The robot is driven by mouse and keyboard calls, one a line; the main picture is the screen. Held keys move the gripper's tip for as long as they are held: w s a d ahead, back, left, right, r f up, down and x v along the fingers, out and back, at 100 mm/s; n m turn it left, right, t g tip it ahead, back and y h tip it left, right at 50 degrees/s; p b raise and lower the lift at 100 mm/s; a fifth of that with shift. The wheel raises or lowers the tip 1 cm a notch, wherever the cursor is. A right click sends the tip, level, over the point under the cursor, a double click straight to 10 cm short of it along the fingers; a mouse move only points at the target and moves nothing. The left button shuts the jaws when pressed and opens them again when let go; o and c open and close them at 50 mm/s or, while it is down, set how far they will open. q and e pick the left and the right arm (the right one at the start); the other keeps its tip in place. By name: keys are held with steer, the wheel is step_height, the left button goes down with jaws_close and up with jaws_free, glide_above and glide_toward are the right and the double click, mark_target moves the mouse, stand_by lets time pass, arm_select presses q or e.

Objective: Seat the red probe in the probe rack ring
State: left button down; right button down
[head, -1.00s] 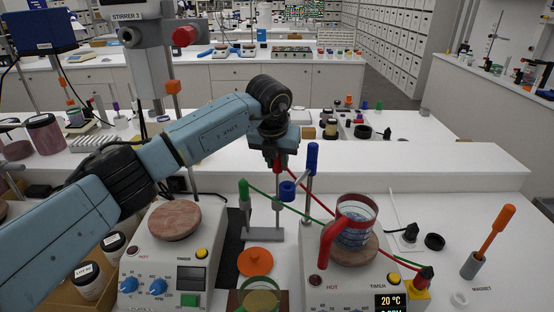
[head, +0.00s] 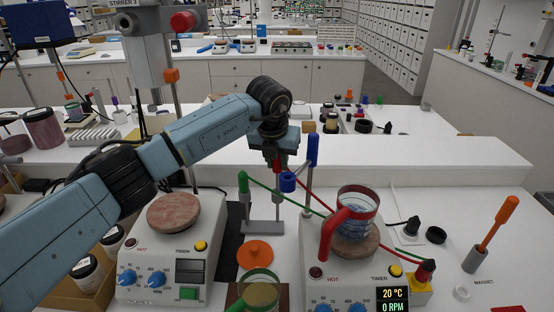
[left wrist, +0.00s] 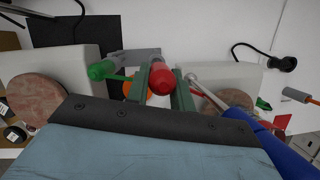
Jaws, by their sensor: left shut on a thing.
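My left gripper (head: 279,153) is shut on the red probe (head: 278,164), above the grey probe rack (head: 264,227). In the left wrist view the probe's red handle (left wrist: 163,77) sits between the two green fingers. The probe's lower part is hard to make out in the head view. A blue ring-like piece (head: 288,183) shows just below and right of the gripper, apart from it as far as I can tell. A green probe (head: 243,183) stands at the rack's left. A tall blue handle (head: 313,150) stands at the right. My right gripper is not in view.
Red and green cables run to a yellow box (head: 418,284) at right. A red-handled beaker (head: 355,215) stands on the right stirrer. The left stirrer (head: 172,213) is bare. An orange disc (head: 255,254) lies in front of the rack. A raised white ledge runs behind.

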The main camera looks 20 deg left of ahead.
arm_select(q)
step_height(320, 180, down, 6)
steer(key=b, duration=0.4)
steer(key=shift+f, duration=0.25)
stand_by(1.6)
steer(key=c, duration=1.1)
jaws_free()
steer(key=shift+c, duration=0.2)
steer(key=shift+r, duration=0.1)
steer(key=b+v, duration=0.1)
steer(key=v, duration=1.2)
steer(key=shift+s, duration=0.1)
